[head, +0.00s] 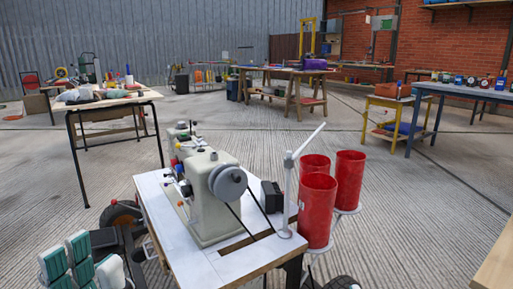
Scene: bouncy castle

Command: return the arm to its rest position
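My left gripper (88,262) shows at the bottom left corner, its teal and white parts cut off by the picture's lower edge. It is beside the near left side of the sewing table and apart from the sewing machine. I see nothing clearly held in it, and its fingertips do not show well enough to tell whether it is open or shut. My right gripper is not in view.
A sewing machine (207,190) stands on a white table (185,262) close in front. Red cylinders (318,208) stand at its right. A cluttered bench (107,100) is at left, a blue-framed table (464,92) at right. Ridged floor between is mostly clear.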

